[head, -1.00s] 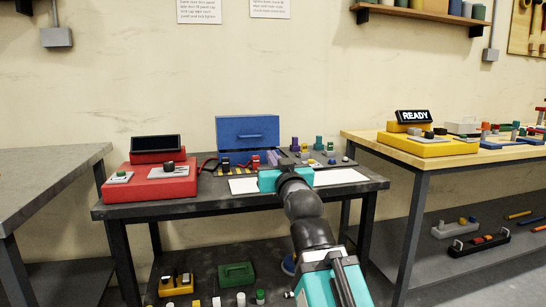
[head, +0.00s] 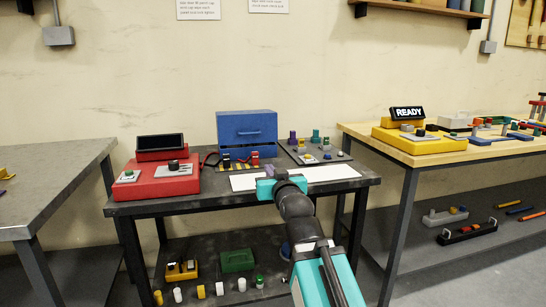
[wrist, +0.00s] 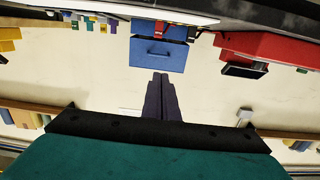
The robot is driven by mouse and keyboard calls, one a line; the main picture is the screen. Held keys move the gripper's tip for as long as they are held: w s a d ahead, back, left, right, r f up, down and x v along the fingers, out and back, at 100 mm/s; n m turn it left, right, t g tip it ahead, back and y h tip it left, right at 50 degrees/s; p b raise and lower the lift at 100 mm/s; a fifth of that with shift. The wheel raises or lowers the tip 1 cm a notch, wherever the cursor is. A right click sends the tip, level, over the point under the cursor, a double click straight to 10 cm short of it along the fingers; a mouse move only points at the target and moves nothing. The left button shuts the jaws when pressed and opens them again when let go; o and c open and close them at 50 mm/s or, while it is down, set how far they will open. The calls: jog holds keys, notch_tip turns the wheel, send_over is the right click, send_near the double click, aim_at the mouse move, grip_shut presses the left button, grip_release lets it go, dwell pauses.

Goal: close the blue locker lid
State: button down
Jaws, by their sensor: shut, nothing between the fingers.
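The blue locker (head: 247,122) stands at the back of the dark middle table. Its blue panel with a bar handle faces me in an upright position; a darker strip shows low on its front. I cannot clearly tell the lid's hinge line or exact angle. The blue panel also shows upside down in the wrist view (wrist: 159,54), beyond the fingertips. My gripper (wrist: 160,76) has its two dark fingers together, empty, pointing toward the locker and apart from it. In the head view my teal wrist is in front of the table's white strip, and the fingers are hidden there.
A red console (head: 158,181) stands left of the locker. Black-and-yellow-striped parts (head: 240,163) sit before it, and a dark board with several coloured pegs (head: 316,151) lies right. A yellow READY console (head: 419,137) is on the wooden table.

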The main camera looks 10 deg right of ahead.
notch_tip(320, 180, down, 14)
jog(key=g+p, duration=0.5)
jog(key=p, duration=1.1)
jog(key=s+d+f+g+p, duration=0.1)
jog(key=s+f+g+p, duration=0.5)
jog(key=s+f+p, duration=0.5)
jog(key=s+f+g+p, duration=0.3)
jog(key=s+g+p, duration=0.1)
jog(key=s, duration=0.8)
jog(key=s+d+f+g+p, duration=0.1)
jog(key=s+f+g+p, duration=0.3)
jog(key=s, duration=0.8)
jog(key=s+d+f+g+h+p, duration=0.1)
jog(key=s+f+g+p, duration=0.2)
jog(key=s, duration=1)
jog(key=shift+d+f+m+g+p, duration=0.25)
jog(key=shift+f+m+g+p, duration=0.2)
jog(key=shift+p, duration=0.65)
jog(key=shift+s+r, duration=0.1)
jog(key=shift+s, duration=0.1)
